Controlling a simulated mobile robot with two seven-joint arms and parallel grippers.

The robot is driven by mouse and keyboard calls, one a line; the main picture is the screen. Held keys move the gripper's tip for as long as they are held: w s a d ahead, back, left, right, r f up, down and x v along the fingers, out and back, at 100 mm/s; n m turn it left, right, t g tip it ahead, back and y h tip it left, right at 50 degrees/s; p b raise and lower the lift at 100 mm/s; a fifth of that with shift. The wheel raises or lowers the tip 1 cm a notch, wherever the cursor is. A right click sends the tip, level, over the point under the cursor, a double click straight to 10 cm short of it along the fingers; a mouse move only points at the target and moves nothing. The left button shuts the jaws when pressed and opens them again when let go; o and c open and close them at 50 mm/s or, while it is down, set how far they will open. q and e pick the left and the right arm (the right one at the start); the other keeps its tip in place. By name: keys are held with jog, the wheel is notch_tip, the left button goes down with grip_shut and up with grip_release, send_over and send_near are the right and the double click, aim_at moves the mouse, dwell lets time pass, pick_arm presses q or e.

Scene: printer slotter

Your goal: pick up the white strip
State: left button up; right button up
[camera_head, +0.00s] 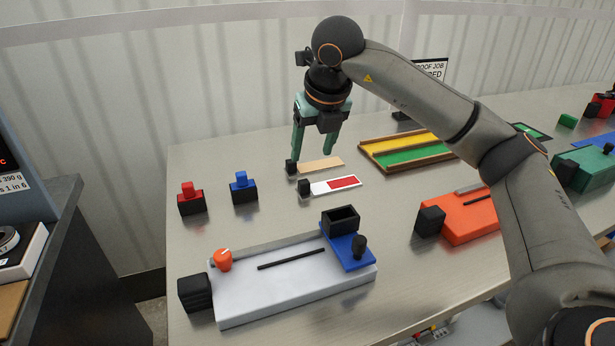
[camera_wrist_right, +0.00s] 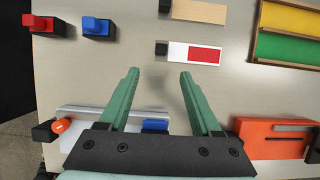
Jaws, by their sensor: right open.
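The white strip (camera_head: 320,188) lies flat on the metal table, with a red patch on its right part and a small black block (camera_head: 304,188) at its left end. It also shows in the right wrist view (camera_wrist_right: 178,52), beyond the fingertips and slightly right of the gap between them. My right gripper (camera_head: 312,154) is open and empty, pointing down above the table near the strip; the fingers stand apart in the wrist view (camera_wrist_right: 159,73). Nothing is between them. My left gripper is not in view.
A tan strip (camera_head: 320,166) with a black block lies just behind the white one. A wooden tray (camera_head: 366,152) with yellow and green lanes is to the right. Red (camera_head: 190,200) and blue (camera_head: 244,190) knobbed blocks stand left. A grey-white device (camera_head: 270,293) and an orange device (camera_head: 470,220) lie in front.

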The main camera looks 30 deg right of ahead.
send_near(305, 182)
notch_tip(305, 182, down, 3)
jog(key=shift+w+b, duration=0.2)
jog(key=shift+b, duration=0.15)
jog(key=x, duration=0.6)
jog(key=shift+w+d+f, duration=0.1)
jog(key=shift+w, duration=0.3)
grip_shut()
